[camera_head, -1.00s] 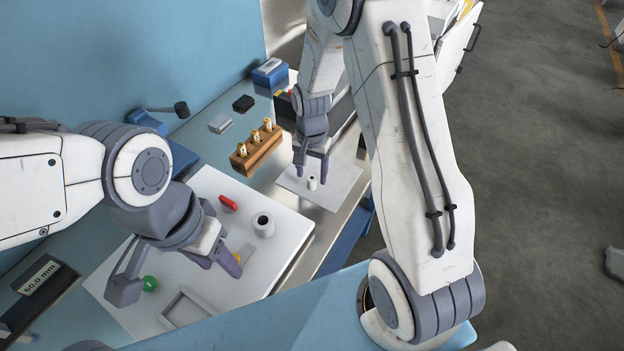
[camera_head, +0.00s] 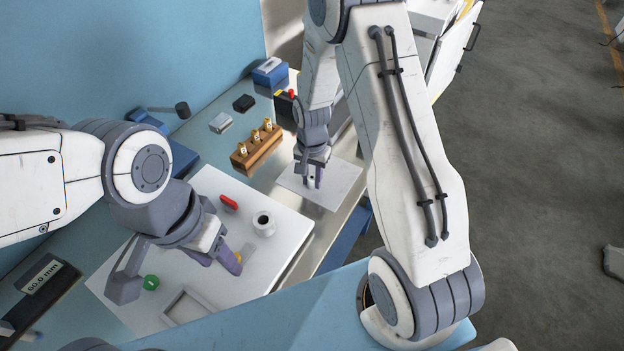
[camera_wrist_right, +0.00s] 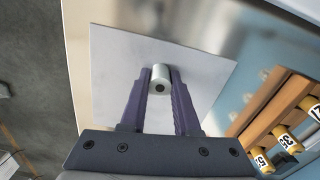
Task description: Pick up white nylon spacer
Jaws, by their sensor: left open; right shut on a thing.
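The white nylon spacer (camera_head: 311,181) is a small white cylinder with a dark hole, over the small pale plate (camera_head: 340,183). My right gripper (camera_head: 315,178) is shut on it. In the right wrist view the spacer (camera_wrist_right: 161,73) sits between the two purple fingertips, its hole facing the camera. I cannot tell whether it still touches the plate. My left gripper (camera_head: 183,272) is open and empty above the white board (camera_head: 208,189).
On the white board are a larger white hollow cylinder (camera_head: 264,224), a red piece (camera_head: 229,202), a green nut (camera_head: 151,282) and a square frame (camera_head: 187,306). A wooden rack (camera_head: 257,148) with several brass pieces stands left of my right gripper.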

